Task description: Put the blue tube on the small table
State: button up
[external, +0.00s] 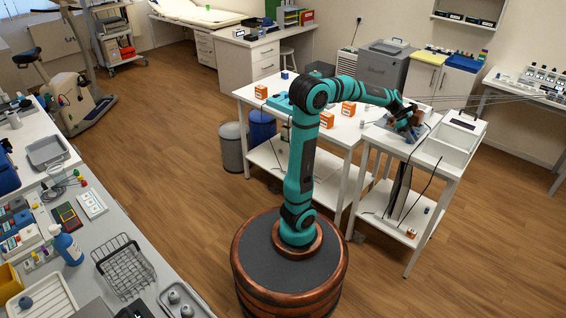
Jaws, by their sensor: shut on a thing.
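My gripper (407,121) is at the end of the teal arm, over the left part of the small white table (432,161) at the right. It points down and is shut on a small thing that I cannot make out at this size. A grey and blue item (384,121) lies on the tabletop beside the gripper. I cannot tell whether the gripper or its load touches the table. I cannot clearly pick out the blue tube.
A white open-topped bin (455,138) takes up the right of the small table. The longer white table (335,133) next to it carries several orange boxes (349,108). Dark cables hang over the table fronts. The front of the small tabletop looks mostly clear.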

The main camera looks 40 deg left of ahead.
jog(key=shift+f, duration=0.15)
jog(key=o, duration=0.8)
jog(key=shift+c, duration=0.2)
jog(key=v, duration=1.2)
